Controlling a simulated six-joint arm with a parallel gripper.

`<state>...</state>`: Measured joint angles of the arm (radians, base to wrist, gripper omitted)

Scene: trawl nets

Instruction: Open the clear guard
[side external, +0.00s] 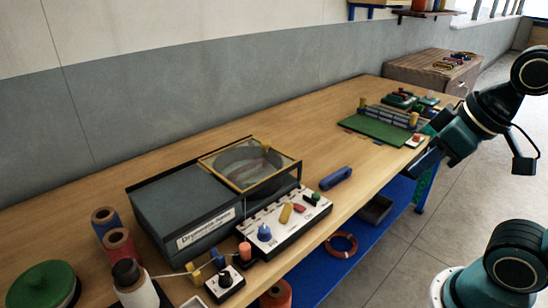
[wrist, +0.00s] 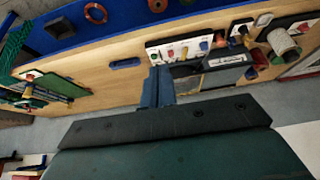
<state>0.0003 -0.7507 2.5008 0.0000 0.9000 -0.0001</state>
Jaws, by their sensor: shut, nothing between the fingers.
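The clear guard (side external: 283,158) has a yellow frame and lies flat, lowered over a round drum in the dark grey machine (side external: 180,208). The machine has a white label on its front. In the wrist view the machine (wrist: 226,64) is at the right of centre, and my fingers partly hide its guard end. My gripper (side external: 416,170) is at the right of the side view, over the table's front edge and well away from the guard. In the wrist view my gripper (wrist: 157,88) has its fingers together with nothing between them.
A white control panel (side external: 270,240) with coloured knobs stands in front of the machine. A blue handle-like piece (side external: 337,177) lies to its right. A green board (side external: 378,129) with parts is farther right. Spools (side external: 118,244) stand at the left. Bare wood lies behind the blue piece.

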